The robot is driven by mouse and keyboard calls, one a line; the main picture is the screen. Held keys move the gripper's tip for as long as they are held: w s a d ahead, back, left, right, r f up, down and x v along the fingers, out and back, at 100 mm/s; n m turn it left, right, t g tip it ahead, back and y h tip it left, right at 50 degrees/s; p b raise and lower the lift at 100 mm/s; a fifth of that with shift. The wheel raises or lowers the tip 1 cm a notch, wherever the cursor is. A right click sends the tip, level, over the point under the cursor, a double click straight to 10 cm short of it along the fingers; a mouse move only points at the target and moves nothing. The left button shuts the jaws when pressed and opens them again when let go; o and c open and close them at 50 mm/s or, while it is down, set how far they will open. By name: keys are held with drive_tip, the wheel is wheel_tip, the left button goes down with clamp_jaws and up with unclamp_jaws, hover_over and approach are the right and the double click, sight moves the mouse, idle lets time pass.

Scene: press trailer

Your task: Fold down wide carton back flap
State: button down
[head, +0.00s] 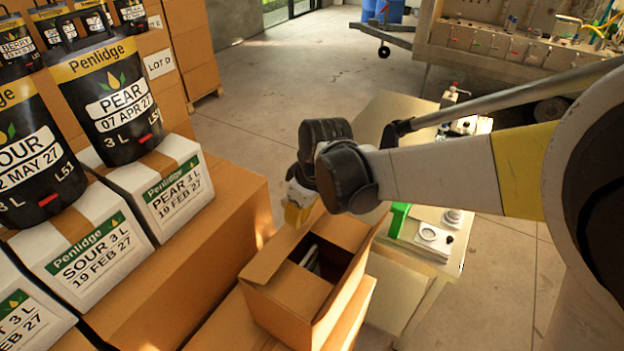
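A brown open carton (335,310) stands at the lower middle of the head view on a brown cardboard surface. Panels at its near end (300,285) and far end (343,232) flank a dark opening, where something pale shows. I cannot tell for sure which is the wide back flap. My gripper (297,213), with yellow at its tip, points down at the carton's far left corner, by the upper end of the left flap. Contact and finger opening cannot be made out.
White Penlidge boxes (175,190) and black Penlidge containers (115,95) stand on cardboard at left. A pale table (395,105) with a green item (398,220) and small parts lies behind and right of the carton.

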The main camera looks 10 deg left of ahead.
drive_tip(key=shift+s+d+f, duration=0.2)
drive_tip(key=shift+d+f, duration=0.2)
drive_tip(key=shift+f, duration=0.25)
drive_tip(key=shift+s+d+f+b, duration=0.15)
drive_tip(key=shift+d+f+b, duration=0.1)
drive_tip(key=shift+b, duration=0.2)
drive_tip(key=shift+d+f+t+y+b, duration=0.15)
drive_tip(key=shift+t+y+b, duration=0.15)
drive_tip(key=shift+y+b, duration=0.15)
drive_tip(key=f+y+b, duration=0.1)
drive_tip(key=d+y+b, duration=0.1)
drive_tip(key=shift+s+f+t+b, duration=0.25)
drive_tip(key=shift+f+t+b, duration=0.05)
drive_tip(key=shift+f+t, duration=0.1)
drive_tip(key=shift+s+d+f+b, duration=0.1)
drive_tip(key=shift+d+f+b, duration=0.1)
drive_tip(key=shift+f+b, duration=0.3)
drive_tip(key=shift+s+d+f+b, duration=0.1)
drive_tip(key=shift+d+f+b, duration=0.05)
drive_tip(key=shift+f+b, duration=0.35)
drive_tip(key=shift+r, duration=0.1)
